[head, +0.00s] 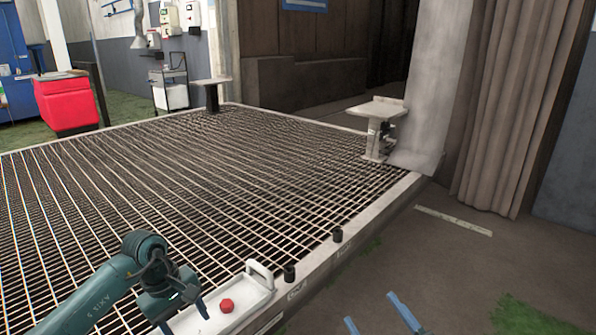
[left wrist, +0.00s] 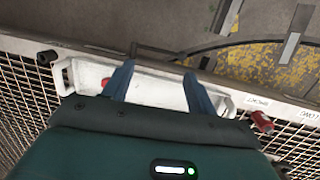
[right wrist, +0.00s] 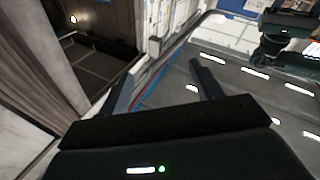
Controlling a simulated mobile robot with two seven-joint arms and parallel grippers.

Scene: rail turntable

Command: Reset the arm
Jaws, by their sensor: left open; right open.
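My left arm enters the head view from the lower left. My right gripper (head: 369,306) shows only as two blue fingertips at the bottom of the head view. In the right wrist view, its fingers (right wrist: 158,74) are apart and empty. Contact between the left fingers and the panel cannot be told.
A metal grating platform (head: 180,175) fills the middle, edged by a pale rail. A small stand (head: 378,112) is at the grating's far right corner. A curtain (head: 515,110) hangs at the right. A red cabinet (head: 66,102) stands back left.

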